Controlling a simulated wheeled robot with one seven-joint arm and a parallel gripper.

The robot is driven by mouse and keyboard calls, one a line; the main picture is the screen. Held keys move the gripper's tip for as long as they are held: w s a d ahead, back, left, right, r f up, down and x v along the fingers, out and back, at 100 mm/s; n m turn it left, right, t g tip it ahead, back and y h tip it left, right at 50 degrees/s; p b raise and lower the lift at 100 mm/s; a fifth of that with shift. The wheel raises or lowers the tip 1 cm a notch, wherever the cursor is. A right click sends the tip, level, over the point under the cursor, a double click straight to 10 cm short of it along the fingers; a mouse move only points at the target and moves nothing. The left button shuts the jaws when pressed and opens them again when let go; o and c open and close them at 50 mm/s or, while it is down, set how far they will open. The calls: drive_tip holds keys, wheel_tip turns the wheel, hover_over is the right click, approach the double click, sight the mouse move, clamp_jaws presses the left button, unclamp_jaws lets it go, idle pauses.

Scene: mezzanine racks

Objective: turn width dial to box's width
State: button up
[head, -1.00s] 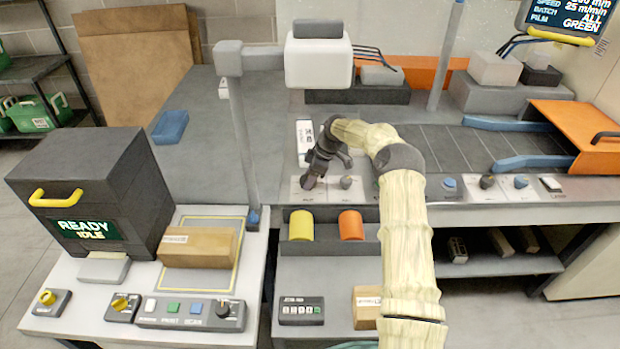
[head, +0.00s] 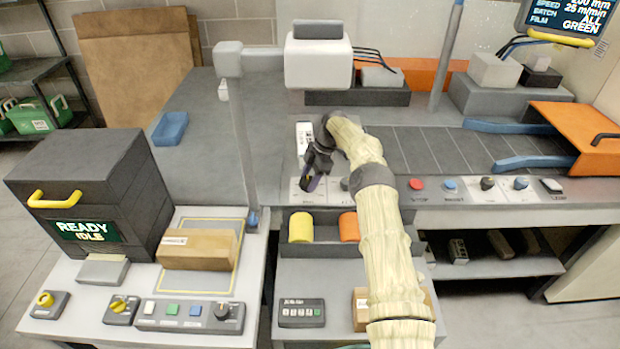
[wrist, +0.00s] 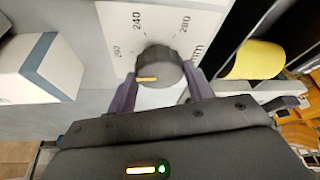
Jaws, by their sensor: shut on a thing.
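The width dial (wrist: 162,68) is a dark grey knob with a yellow pointer mark, on a pale panel with a printed mm scale. The marks 240 and 280 are legible; a third mark at the left looks like 200. The pointer points left, just below that third mark. My gripper (wrist: 163,92) is shut on the dial, with a purple finger on each side. In the head view my gripper (head: 308,184) is at the left of the console, hiding most of the dial. A brown cardboard box (head: 198,250) lies on the left table inside a yellow outline.
A display (head: 565,22) at the top right reads 200 mm, 25 m/min, GREEN. A yellow roll (head: 300,227) and an orange roll (head: 349,227) sit in a tray below the console. A grey post (head: 238,140) stands left of my gripper. Buttons and knobs line the console to the right.

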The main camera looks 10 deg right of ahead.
drive_tip(key=shift+f, duration=0.1)
drive_tip(key=o, duration=1)
